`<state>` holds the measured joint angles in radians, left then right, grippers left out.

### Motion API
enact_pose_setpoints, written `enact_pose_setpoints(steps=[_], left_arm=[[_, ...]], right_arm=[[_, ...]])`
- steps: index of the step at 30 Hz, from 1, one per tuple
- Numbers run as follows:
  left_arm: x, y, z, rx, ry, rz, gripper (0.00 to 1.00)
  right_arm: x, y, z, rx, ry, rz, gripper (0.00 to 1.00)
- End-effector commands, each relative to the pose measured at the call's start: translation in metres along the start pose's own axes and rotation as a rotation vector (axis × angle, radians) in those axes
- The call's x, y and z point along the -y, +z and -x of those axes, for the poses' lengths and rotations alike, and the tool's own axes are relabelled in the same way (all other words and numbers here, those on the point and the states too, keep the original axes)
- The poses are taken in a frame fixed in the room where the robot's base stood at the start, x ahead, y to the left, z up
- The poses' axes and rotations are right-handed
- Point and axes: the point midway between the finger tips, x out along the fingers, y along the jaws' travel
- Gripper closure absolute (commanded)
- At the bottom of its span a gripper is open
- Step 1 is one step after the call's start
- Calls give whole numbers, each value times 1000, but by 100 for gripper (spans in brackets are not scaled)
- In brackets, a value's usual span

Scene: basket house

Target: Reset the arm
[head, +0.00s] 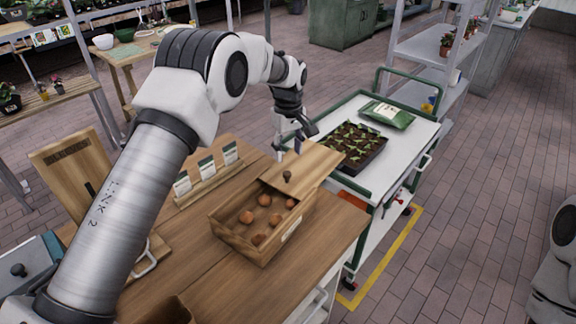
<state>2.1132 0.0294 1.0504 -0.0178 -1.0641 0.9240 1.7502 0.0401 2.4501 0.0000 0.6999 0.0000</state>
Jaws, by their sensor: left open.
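My left arm reaches in from the left over the wooden table (330,235). My left gripper (293,142) is open, pointing down just behind the wooden box. The wooden box (237,240) stands on the table with several round brown bulbs (246,217) inside. Its wooden lid (312,163) lies slid back over the box's far end, with a dark knob (287,176) on top. The gripper's fingers are close to the lid's far left edge; I cannot tell whether they touch it. Part of my right arm shows at the right edge; its gripper is out of view.
A white cart (408,147) with a seedling tray (352,148) and a green bag (387,115) stands behind the table. Seed packets (206,167) stand in a wooden holder left of the box. Metal shelves (440,50) stand behind. The brick floor at right is clear.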

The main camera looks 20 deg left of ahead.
Motion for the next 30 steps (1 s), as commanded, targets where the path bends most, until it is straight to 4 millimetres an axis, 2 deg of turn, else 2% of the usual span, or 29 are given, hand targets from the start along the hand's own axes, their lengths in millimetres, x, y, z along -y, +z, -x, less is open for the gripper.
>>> enact_pose_setpoints(steps=[1, 3, 7, 21, 23, 30], left_arm=[[-1, 0, 13, -2, 2, 0, 48], [-1, 0, 27, -1, 1, 0, 48], [-1, 0, 41, 0, -1, 0, 48], [0, 0, 45, 1, -2, 0, 48], [-1, 0, 50, 1, -2, 0, 48], [0, 0, 94, 1, -2, 0, 48]], right_arm=[[0, 0, 0, 0, 0, 0, 60], [0, 0, 0, 0, 0, 0, 60], [0, 0, 0, 0, 0, 0, 60], [0, 0, 1, 0, 0, 0, 60], [0, 0, 5, 0, 0, 0, 60], [0, 0, 50, 0, 0, 0, 60]])
